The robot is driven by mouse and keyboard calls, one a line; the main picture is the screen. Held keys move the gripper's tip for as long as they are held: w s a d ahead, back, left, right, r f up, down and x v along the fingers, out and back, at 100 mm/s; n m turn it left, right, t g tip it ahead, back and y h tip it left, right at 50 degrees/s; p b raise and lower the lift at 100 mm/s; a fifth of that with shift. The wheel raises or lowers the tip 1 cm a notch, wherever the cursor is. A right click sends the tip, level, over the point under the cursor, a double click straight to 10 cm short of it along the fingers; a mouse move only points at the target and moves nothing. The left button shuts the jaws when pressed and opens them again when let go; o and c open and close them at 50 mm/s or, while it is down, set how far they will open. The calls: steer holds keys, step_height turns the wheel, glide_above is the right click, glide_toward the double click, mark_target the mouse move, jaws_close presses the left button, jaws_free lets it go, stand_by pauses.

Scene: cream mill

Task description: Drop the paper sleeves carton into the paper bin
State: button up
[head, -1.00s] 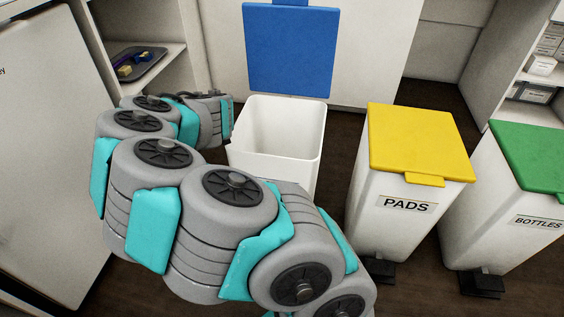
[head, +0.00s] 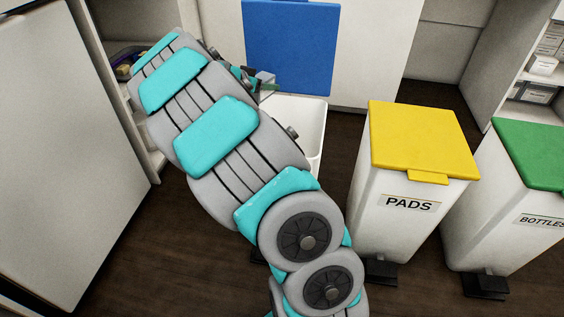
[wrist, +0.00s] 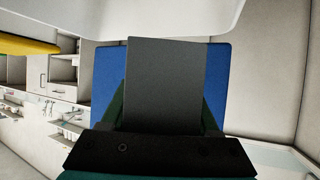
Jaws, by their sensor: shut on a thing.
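The bin with the raised blue lid (head: 288,45) stands behind my arm. Its white body (head: 312,118) is partly hidden by the arm, and I see no label on it. My gripper (head: 266,85) is at the bin's back left, in front of the lower part of the blue lid. It is shut on a small grey box, the carton (head: 265,77), mostly hidden in the head view. In the wrist view the carton (wrist: 164,85) is a dark plain panel between dark green fingers, with the blue lid behind it. No print is readable.
A yellow-lidded bin marked PADS (head: 408,204) stands shut right of the open bin. A green-lidded bin marked BOTTLES (head: 536,222) stands further right. A shelf with a dark tray (head: 126,54) is at the left, close to my arm.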

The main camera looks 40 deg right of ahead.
steer(key=s+d+r+m+g+y+b, duration=0.2)
steer(key=s+r+m+g, duration=0.2)
steer(key=s+m+g, duration=0.65)
steer(key=shift+n+t, duration=0.25)
steer(key=shift+n, duration=0.1)
steer(key=shift+s+d+f+p, duration=0.1)
steer(key=shift+f+p, duration=0.25)
steer(key=shift+f, duration=1.15)
steer(key=shift+s+f+p, duration=0.1)
steer(key=shift+f+p, duration=0.25)
steer(key=shift+f, duration=1.1)
steer(key=o, duration=1.4)
steer(key=shift+w, duration=0.1)
steer(key=v, duration=0.7)
steer(key=shift+w+a, duration=0.1)
steer(key=shift+a, duration=0.3)
